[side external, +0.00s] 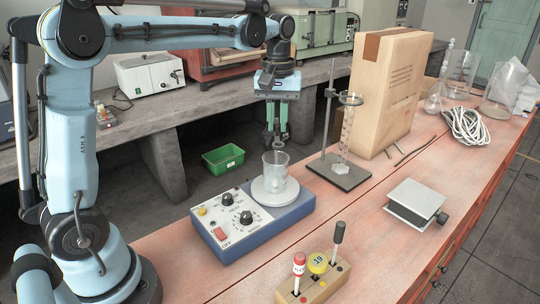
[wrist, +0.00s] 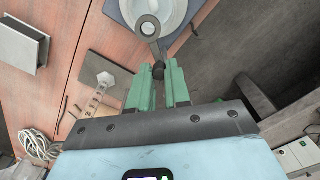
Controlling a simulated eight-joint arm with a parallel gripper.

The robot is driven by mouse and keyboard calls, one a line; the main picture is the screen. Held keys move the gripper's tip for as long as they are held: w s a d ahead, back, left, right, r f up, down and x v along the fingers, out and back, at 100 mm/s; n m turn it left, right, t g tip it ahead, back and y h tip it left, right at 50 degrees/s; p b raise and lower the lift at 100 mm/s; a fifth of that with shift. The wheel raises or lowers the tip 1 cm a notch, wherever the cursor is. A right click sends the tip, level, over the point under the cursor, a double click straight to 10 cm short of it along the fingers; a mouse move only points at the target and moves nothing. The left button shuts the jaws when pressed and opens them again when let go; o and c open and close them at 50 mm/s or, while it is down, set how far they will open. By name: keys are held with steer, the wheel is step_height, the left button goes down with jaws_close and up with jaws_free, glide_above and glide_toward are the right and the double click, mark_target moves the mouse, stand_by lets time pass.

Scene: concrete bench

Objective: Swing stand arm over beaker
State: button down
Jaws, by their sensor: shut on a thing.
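A clear beaker (side external: 275,168) stands on the round white plate of the blue hot plate (side external: 245,243). The stand (side external: 329,118) has an upright rod on a dark base (side external: 350,182), to the right of the beaker. My gripper (side external: 277,138) is just above and behind the beaker. In the wrist view my gripper (wrist: 158,68) is shut on a grey ring-ended piece (wrist: 153,45) with a dark knob between the green fingers. Its ring lies over the hot plate's white plate (wrist: 182,10) in that view. Whether this piece joins the stand I cannot tell.
A clear graduated cylinder (side external: 346,135) stands at the stand's base. A tall cardboard box (side external: 390,95) is behind it. A tool block (side external: 313,280) is in front, and a small lab jack (side external: 415,203) at right. Coiled cable (side external: 467,127) lies farther back.

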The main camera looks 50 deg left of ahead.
steer(key=c, duration=1.1)
jaws_free()
steer(key=shift+r, duration=0.15)
step_height(320, 180, up, 12)
steer(key=shift+f, duration=0.1)
steer(key=m+t, duration=0.4)
steer(key=m, duration=0.1)
glide_toward(277, 125)
steer(key=s+d+f, duration=0.2)
steer(key=s+d, duration=0.1)
steer(key=d, duration=0.1)
steer(key=s+f+m+t, duration=0.1)
steer(key=s+f, duration=0.1)
steer(key=f, duration=0.1)
steer(key=s+d+f+m+t, duration=0.1)
steer(key=s+f, duration=0.1)
steer(key=f, duration=0.2)
steer(key=s+f+m+t, duration=0.1)
steer(key=s+f+m, duration=0.1)
steer(key=s+f, duration=0.1)
steer(key=shift+d+f, duration=0.35)
steer(key=shift+f, duration=0.1)
